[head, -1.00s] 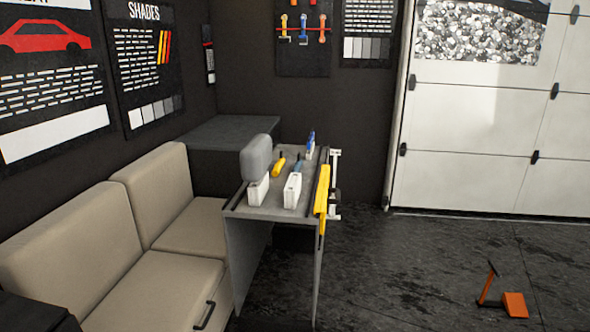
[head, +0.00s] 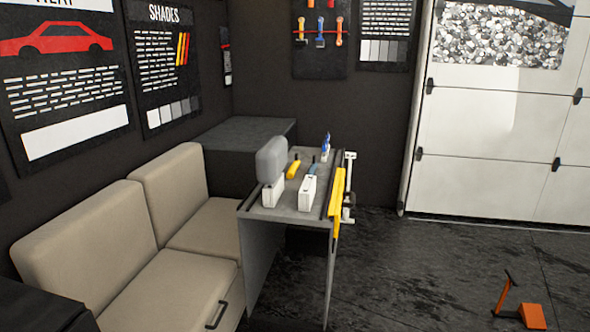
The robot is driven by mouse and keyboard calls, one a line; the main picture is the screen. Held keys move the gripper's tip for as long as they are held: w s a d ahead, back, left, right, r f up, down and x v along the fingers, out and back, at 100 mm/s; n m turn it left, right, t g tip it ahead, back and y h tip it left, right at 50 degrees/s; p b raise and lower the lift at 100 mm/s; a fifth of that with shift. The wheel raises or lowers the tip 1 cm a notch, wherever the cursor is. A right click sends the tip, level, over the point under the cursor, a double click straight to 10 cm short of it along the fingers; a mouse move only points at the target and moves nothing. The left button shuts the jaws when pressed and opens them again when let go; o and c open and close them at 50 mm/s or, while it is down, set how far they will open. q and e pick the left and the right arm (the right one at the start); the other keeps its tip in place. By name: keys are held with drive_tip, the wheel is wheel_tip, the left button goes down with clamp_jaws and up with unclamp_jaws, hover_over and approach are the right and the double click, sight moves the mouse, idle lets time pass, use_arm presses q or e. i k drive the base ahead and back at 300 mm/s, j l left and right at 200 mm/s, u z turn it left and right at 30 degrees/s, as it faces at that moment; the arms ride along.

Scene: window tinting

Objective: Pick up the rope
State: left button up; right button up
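I cannot make out a rope in the head view. A grey work table (head: 291,213) stands near the middle, with white containers (head: 308,190), a grey rounded block (head: 271,160), a yellow-handled tool (head: 293,169) and a blue-topped bottle (head: 326,147) on it. A yellow strip (head: 337,200) hangs at its right edge. Neither of my grippers shows.
A beige sofa (head: 168,289) stands left of the table, with a dark cabinet (head: 243,134) behind. An orange and black object (head: 523,308) lies on the floor at right. The dark floor (head: 430,270) between is clear. A white garage door (head: 478,150) closes the back.

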sight(290, 172)
drive_tip(key=i+l+z, duration=0.1)
drive_tip(key=z, duration=0.8)
drive_tip(key=i, duration=2.4)
drive_tip(key=i+l, duration=0.1)
drive_tip(key=i, duration=2.3)
drive_tip(key=j+u, duration=0.05)
drive_tip(key=j, duration=0.05)
